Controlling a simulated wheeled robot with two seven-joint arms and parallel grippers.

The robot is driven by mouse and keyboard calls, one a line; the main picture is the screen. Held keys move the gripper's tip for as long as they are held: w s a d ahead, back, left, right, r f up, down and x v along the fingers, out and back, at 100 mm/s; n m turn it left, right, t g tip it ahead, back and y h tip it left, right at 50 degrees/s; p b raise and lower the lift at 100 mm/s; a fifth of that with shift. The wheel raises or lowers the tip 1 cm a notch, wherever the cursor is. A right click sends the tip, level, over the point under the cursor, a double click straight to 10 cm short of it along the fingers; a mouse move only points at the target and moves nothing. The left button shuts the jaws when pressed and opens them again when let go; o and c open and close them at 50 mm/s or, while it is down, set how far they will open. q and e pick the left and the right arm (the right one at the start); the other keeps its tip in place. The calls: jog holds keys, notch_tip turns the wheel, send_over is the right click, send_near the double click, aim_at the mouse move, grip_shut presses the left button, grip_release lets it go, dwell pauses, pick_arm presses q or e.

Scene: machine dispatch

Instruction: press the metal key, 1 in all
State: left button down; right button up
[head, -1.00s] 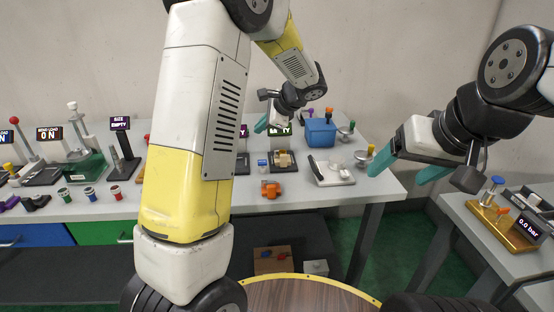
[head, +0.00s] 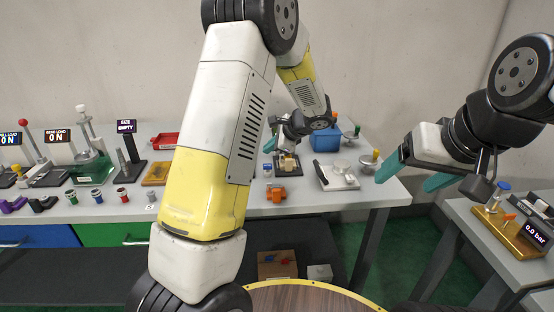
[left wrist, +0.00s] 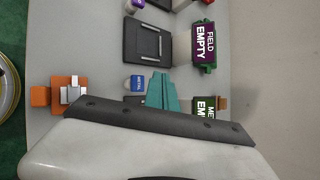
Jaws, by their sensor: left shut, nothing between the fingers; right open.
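The metal key is a small blue block with a white label (left wrist: 137,84) in the left wrist view, on the grey table. In the head view it is the small blue-and-white piece (head: 267,170) left of the orange part. My left gripper (left wrist: 163,88) is shut and empty, with its teal fingers just right of the key in the left wrist view; I cannot tell their height above the table. In the head view it (head: 269,146) hangs behind the key. My right gripper (head: 408,176) is open and empty, off the table's right end.
An orange part (head: 276,195) lies near the table's front edge. A white scale-like device (head: 338,176) and a blue bin (head: 326,138) stand to the right. In the left wrist view a dark plate (left wrist: 148,44) and a FIELD EMPTY sign (left wrist: 204,46) stand close by.

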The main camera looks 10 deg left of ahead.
aim_at(270, 166)
pick_arm(q)
jog(key=shift+f, duration=1.55)
dwell(0.9)
jog(key=shift+f, duration=0.4)
jog(key=shift+f, duration=0.6)
dwell(0.5)
jog(key=shift+r, duration=1)
jog(key=shift+r, duration=2.5)
jog(key=shift+s+r, duration=0.1)
